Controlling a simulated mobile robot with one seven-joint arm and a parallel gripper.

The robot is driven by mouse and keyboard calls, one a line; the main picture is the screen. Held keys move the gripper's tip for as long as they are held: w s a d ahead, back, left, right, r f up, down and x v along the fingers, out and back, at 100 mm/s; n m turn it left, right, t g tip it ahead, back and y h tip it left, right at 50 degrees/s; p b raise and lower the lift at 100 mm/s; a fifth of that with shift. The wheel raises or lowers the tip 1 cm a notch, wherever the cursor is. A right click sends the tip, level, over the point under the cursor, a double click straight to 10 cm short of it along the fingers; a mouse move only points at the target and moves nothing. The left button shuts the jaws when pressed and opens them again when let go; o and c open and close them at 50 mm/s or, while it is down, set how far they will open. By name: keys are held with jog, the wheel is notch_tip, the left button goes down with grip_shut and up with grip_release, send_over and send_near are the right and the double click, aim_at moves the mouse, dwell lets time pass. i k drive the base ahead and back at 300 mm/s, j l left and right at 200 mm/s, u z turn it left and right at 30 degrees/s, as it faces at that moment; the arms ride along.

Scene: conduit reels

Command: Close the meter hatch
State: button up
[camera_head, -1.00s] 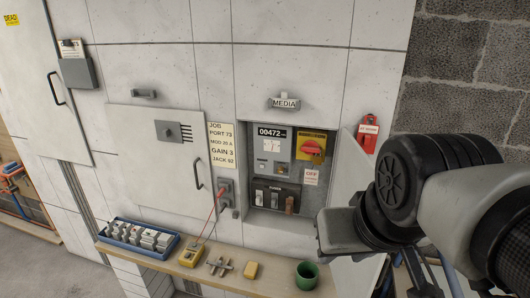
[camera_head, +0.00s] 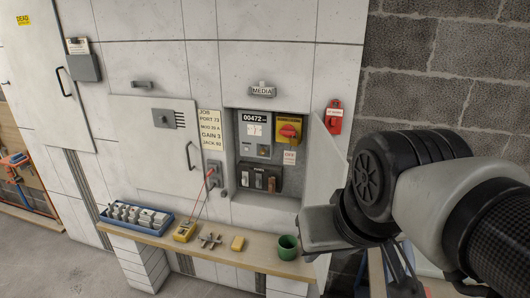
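The meter hatch (camera_head: 325,164) is a pale panel standing open at the right side of the meter recess, seen nearly edge-on. The recess (camera_head: 242,208) shows its meter (camera_head: 255,133) reading 00472, a yellow switch plate with a red knob (camera_head: 289,131), and a dark fuse block (camera_head: 259,179). My arm comes in from the right, and a grey block at its end (camera_head: 320,229) overlaps the lower part of the hatch in the picture. I cannot tell whether they touch. My gripper's fingers cannot be made out, and my arm hides the hatch's lower outer part.
A wooden shelf (camera_head: 215,254) runs below, holding a blue tray (camera_head: 110,221), a yellow meter (camera_head: 184,232) with a red lead, a yellow block (camera_head: 237,243) and a green cup (camera_head: 288,247). Another panel with a handle (camera_head: 150,150) is shut at left. A red tag box (camera_head: 334,118) hangs beside the hatch.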

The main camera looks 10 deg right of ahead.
aim_at(328, 167)
jog(key=k+l+u, duration=0.4)
jog(key=k+l, duration=0.25)
jog(key=k, duration=0.15)
jog(key=k+l+u, duration=0.1)
jog(key=l, duration=0.25)
jog(key=k+l+u, duration=0.1)
jog(key=l, duration=0.3)
jog(key=k+l+u, duration=0.1)
jog(key=l, duration=0.9)
jog(key=i+j+z, duration=0.3)
jog(key=k+l, duration=0.1)
